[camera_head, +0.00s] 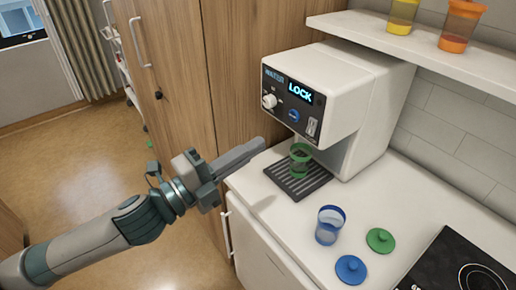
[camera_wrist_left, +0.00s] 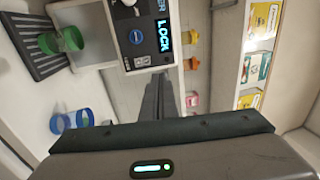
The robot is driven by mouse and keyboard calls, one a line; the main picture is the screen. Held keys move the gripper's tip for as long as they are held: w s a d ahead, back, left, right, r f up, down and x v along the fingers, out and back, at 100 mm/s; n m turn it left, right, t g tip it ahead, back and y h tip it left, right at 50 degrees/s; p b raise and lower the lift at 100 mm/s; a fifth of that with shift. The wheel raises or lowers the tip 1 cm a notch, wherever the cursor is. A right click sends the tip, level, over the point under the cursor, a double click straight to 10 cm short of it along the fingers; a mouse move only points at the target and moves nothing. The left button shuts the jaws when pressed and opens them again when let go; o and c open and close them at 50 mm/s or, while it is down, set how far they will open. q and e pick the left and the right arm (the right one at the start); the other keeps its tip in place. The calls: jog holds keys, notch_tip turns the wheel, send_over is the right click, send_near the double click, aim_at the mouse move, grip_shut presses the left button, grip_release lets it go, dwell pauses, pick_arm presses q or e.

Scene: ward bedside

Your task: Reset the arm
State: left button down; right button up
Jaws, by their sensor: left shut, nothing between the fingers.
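My left gripper (camera_head: 250,150) is shut and empty. It hangs in the air in front of the white water dispenser (camera_head: 350,90), at the left edge of the counter, apart from the cup. In the left wrist view its closed fingers (camera_wrist_left: 160,90) point toward the dispenser's side of the scene. The right gripper is in neither view. A green-rimmed cup (camera_head: 300,158) stands on the dispenser's dark drip tray (camera_head: 285,180); it also shows in the left wrist view (camera_wrist_left: 68,40). The dispenser display reads LOCK.
A blue cup (camera_head: 328,228), a green lid (camera_head: 380,240) and a blue lid (camera_head: 350,269) are on the white counter (camera_head: 290,220). A black cooktop (camera_head: 445,258) is at the right. A shelf (camera_head: 430,45) holds yellow and orange cups. Wooden cabinet doors (camera_head: 170,80) stand behind my left arm.

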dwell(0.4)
